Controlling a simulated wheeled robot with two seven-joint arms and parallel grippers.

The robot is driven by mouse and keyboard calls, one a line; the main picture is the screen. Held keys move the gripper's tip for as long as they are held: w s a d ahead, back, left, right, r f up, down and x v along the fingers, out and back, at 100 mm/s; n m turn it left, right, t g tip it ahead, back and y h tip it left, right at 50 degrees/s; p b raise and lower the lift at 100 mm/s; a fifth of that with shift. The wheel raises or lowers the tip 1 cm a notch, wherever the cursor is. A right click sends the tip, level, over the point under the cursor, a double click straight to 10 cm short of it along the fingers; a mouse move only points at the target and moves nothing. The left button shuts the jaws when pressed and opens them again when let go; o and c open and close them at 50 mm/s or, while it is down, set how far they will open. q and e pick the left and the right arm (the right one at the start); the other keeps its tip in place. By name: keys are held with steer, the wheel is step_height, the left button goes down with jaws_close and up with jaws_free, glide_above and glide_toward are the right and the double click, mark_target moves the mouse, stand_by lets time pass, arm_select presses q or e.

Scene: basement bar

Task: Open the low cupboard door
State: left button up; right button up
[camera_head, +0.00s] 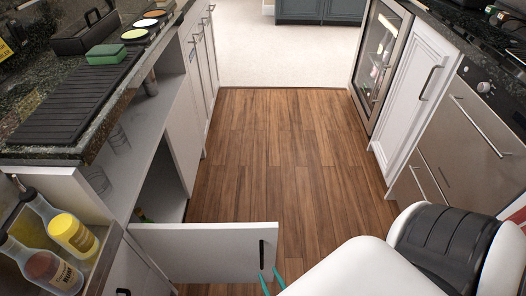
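The low cupboard door (200,250) is a white panel at the lower left. It stands swung out from the left counter into the aisle, with the dark cupboard interior (163,195) showing behind it. Its black bar handle (262,253) is near the free right edge. My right gripper (271,281) shows only as two teal fingertips at the bottom edge, just below the handle. The tips are spread apart with nothing visible between them; the rest is hidden by my white arm and the frame edge. My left gripper is not in view.
The wooden floor (285,150) of the aisle is clear beyond the door. The left counter holds a black ribbed mat (75,105) and a green sponge (106,53). Bottles (72,235) stand at the lower left. Cabinets and a glass-fronted fridge (378,60) line the right.

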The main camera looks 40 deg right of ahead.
steer(key=v, duration=0.5)
stand_by(0.4)
